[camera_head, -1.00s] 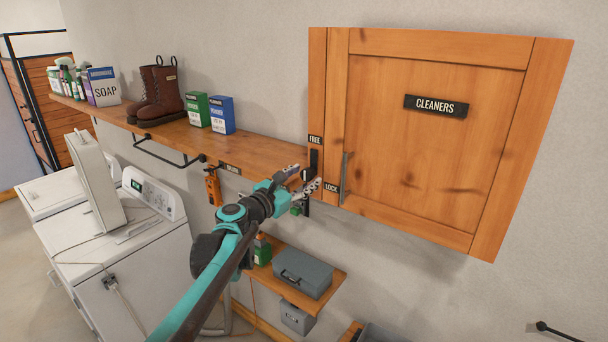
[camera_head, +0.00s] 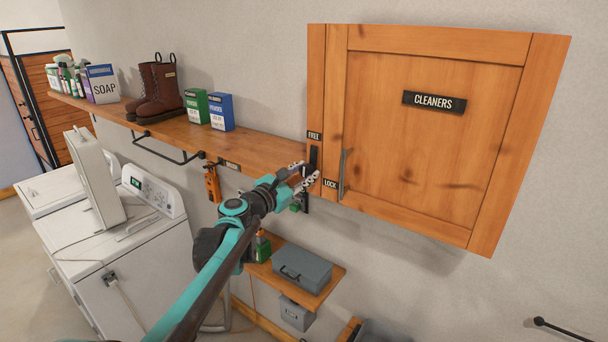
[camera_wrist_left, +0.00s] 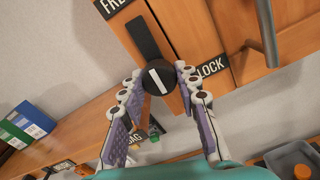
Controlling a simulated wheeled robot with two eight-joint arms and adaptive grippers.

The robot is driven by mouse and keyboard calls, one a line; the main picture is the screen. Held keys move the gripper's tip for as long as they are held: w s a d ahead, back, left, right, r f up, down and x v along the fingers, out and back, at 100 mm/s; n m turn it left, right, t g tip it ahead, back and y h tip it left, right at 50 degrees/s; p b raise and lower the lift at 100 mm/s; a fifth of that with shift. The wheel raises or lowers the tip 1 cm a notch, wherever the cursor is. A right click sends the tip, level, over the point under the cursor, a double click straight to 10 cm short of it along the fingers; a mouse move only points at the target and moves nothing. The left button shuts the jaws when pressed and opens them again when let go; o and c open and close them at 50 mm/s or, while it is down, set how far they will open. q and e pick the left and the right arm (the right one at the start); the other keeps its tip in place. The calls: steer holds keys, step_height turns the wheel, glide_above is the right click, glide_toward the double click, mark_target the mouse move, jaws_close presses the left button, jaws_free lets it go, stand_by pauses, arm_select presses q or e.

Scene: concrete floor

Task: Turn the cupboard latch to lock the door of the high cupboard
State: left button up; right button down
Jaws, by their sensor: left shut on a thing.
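The high cupboard (camera_head: 430,150) hangs on the wall with its door shut and a CLEANERS sign on it. Its black latch (camera_head: 313,159) is on the left frame strip, between the FREE label (camera_head: 314,135) and the LOCK label (camera_head: 330,183). In the left wrist view, the latch's round knob (camera_wrist_left: 158,77) has a white line, and its dark bar (camera_wrist_left: 143,38) points towards FREE. My left gripper (camera_head: 304,174) is at the latch; in the left wrist view its fingers (camera_wrist_left: 159,74) are shut on the knob from both sides. My right gripper is not in view.
A vertical door handle (camera_head: 343,174) is just right of the latch. A shelf (camera_head: 260,150) with boots and boxes runs left of the cupboard. Below are a grey case (camera_head: 302,270) on a low shelf and a white washing machine (camera_head: 140,260).

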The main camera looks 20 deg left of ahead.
arm_select(q)
steer(key=m+b, duration=0.1)
steer(key=m, duration=0.2)
steer(key=shift+m, duration=0.4)
steer(key=m+b, duration=0.1)
steer(key=m, duration=0.3)
steer(key=shift+a+m, duration=0.1)
steer(key=shift+m, duration=0.2)
steer(key=m, duration=0.4)
steer(key=shift+m+b, duration=0.3)
steer(key=shift+b, duration=0.05)
steer(key=shift+r+m, duration=0.1)
steer(key=shift+m, duration=2)
steer(key=o, duration=1.2)
steer(key=shift+c, duration=0.2)
